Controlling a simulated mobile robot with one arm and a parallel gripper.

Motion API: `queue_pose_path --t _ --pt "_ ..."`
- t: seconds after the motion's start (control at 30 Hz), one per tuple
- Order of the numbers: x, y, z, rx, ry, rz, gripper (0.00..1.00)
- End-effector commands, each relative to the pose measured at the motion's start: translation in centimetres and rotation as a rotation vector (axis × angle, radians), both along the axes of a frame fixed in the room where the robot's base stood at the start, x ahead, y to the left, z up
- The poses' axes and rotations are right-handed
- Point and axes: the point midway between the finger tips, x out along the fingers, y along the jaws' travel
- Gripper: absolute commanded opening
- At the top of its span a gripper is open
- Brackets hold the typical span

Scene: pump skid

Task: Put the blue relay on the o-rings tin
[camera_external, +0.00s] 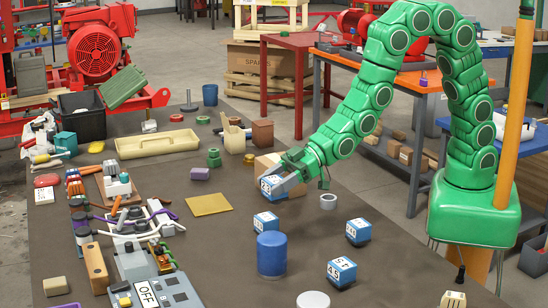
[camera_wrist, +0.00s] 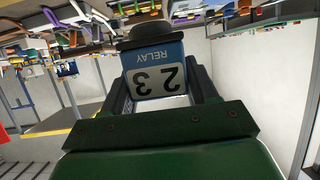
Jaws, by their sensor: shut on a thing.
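My gripper (camera_external: 284,180) is shut on a blue and white relay (camera_external: 269,188), held above the brown tabletop. In the wrist view the relay (camera_wrist: 156,79) sits between the two dark fingers, its label reading RELAY and 23 upside down. Similar blue and white blocks stand on the table: one (camera_external: 266,222) below the gripper, one (camera_external: 358,231) to the right, one (camera_external: 341,271) nearer the front. I cannot tell which thing is the o-rings tin. A plain blue cylinder (camera_external: 271,256) and a pale round lid (camera_external: 313,300), cut by the bottom edge, show no readable label.
A pale grey ring (camera_external: 328,201) lies right of the gripper. A yellow square sheet (camera_external: 208,205) lies to the left. A cardboard-coloured block (camera_external: 266,165) stands behind the gripper. Tools and an electrical panel (camera_external: 160,290) crowd the left side. The table's right front is mostly clear.

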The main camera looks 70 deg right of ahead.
Motion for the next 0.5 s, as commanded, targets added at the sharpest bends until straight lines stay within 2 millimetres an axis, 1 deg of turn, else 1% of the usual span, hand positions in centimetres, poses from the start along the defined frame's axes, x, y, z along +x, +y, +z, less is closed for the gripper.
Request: queue_pose_path --t 0.13,0.23,0.37,0.5 --pt "0.0 0.3 0.4 0.002 -0.002 0.01 0.23" --pt "-0.1 1.3 1.5 0.004 -0.006 0.043 0.23" --pt "-0.7 3.2 3.2 0.0 -0.005 0.116 0.23" --pt "-1.9 5.5 5.3 0.004 -0.006 0.213 0.23"
